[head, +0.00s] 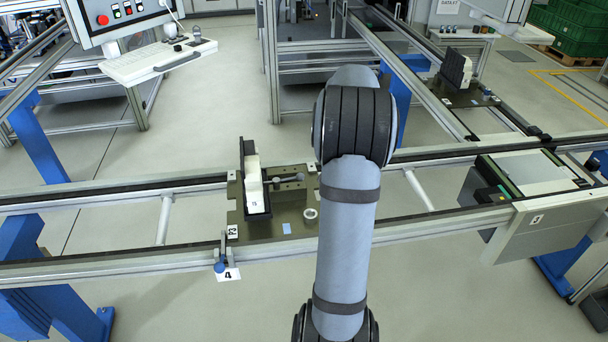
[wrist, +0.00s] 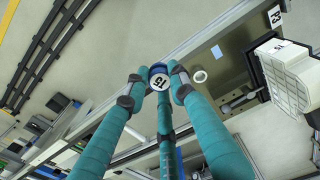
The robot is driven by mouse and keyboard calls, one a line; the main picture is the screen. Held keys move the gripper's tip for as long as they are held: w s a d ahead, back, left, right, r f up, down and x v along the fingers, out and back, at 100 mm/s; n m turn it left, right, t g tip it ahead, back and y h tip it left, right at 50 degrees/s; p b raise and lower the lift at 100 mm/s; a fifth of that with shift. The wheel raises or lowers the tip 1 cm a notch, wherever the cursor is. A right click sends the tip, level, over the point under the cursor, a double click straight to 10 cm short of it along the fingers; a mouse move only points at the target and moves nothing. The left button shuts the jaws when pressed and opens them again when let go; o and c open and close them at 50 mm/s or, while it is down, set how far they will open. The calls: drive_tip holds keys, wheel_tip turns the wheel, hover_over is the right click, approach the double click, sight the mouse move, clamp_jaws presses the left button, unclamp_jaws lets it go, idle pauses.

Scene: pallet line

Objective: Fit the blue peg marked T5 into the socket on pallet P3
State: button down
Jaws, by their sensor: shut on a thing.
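My gripper (wrist: 156,76) shows in the wrist view with teal-padded fingers shut on the blue peg (wrist: 154,70). The peg's round white end label faces the camera. In the head view my own arm hides the gripper and peg. Pallet P3 (head: 268,232) sits on the rail line left of my arm, its label at the near left corner; it also shows in the wrist view (wrist: 228,78). A white ring, seemingly the socket (head: 310,213), is at the pallet's near right; in the wrist view the ring (wrist: 200,76) lies right of the peg, apart from it.
A white part (head: 253,185) stands in a black holder on the pallet. Rails (head: 120,265) run along the near and far sides. A blue-knobbed fitting (head: 220,267) is on the near rail.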

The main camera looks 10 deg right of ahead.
drive_tip(key=w+f+p, duration=0.3)
drive_tip(key=w, duration=0.8)
drive_tip(key=shift+n, duration=0.3)
drive_tip(key=shift+w+a+f+b, duration=0.5)
drive_tip(key=shift+w+a+f, duration=0.1)
drive_tip(key=shift+f, duration=1)
drive_tip(key=shift+w+a+f+b, duration=0.55)
drive_tip(key=shift+w+f, duration=0.1)
drive_tip(key=shift+f, duration=0.9)
drive_tip(key=shift+w+a+f+b, duration=0.5)
drive_tip(key=shift+w+f, duration=0.1)
drive_tip(key=shift+f, duration=1)
drive_tip(key=shift+f+b, duration=1.25)
drive_tip(key=shift+f, duration=0.1)
drive_tip(key=c, duration=1.4)
unclamp_jaws()
drive_tip(key=o, duration=0.4)
drive_tip(key=shift+r, duration=0.1)
wheel_tip(320, 180, up, 7)
drive_tip(key=p, duration=0.5)
